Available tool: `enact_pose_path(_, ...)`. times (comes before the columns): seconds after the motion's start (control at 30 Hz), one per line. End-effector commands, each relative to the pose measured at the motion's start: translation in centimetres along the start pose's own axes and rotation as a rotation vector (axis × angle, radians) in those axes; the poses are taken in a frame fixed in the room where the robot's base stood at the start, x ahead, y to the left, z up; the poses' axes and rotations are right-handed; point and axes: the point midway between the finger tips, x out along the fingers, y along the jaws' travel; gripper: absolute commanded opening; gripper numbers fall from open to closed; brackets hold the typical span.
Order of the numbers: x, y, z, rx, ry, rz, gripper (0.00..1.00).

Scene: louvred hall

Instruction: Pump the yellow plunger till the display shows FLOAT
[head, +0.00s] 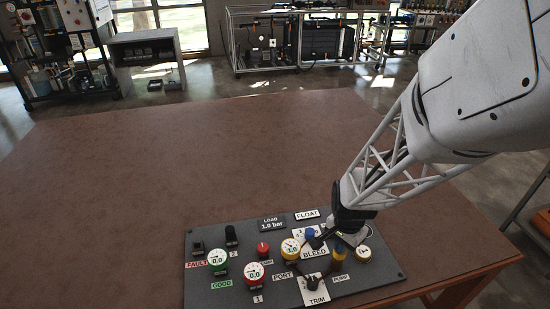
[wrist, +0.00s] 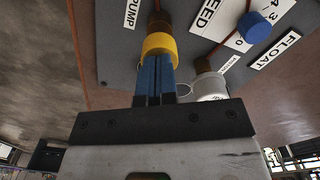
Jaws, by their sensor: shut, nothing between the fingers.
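The control panel (head: 215,292) lies on the brown table. The yellow plunger (head: 340,258) stands at its right, by the PUMP label; the wrist view shows it as a yellow cap (wrist: 160,45) on a brown stem. My gripper (head: 340,248) is shut and empty. Its blue fingers (wrist: 154,62) are together and point at the yellow cap, at or very close to it; I cannot tell if they touch. A white plate reading FLOAT (head: 307,214) is at the panel's top edge. Left of it a dark display (head: 271,224) reads LOAD 1.0 bar.
A blue knob (head: 310,233) stands by the BLEED plate (head: 315,252), and a black TRIM knob (head: 311,283) is in front. Several gauges stand close by, including a yellow-rimmed one (head: 291,250) and one right of the plunger (head: 363,254). The table beyond is clear.

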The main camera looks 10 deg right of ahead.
Motion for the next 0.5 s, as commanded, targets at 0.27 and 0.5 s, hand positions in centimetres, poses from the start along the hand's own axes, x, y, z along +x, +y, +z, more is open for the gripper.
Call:
enact_pose_path(0.27,-0.3,0.0,0.0,0.000,0.000,0.000,0.00)
enact_pose_path(0.5,-2.0,0.0,0.0,0.000,0.000,0.000,0.00)
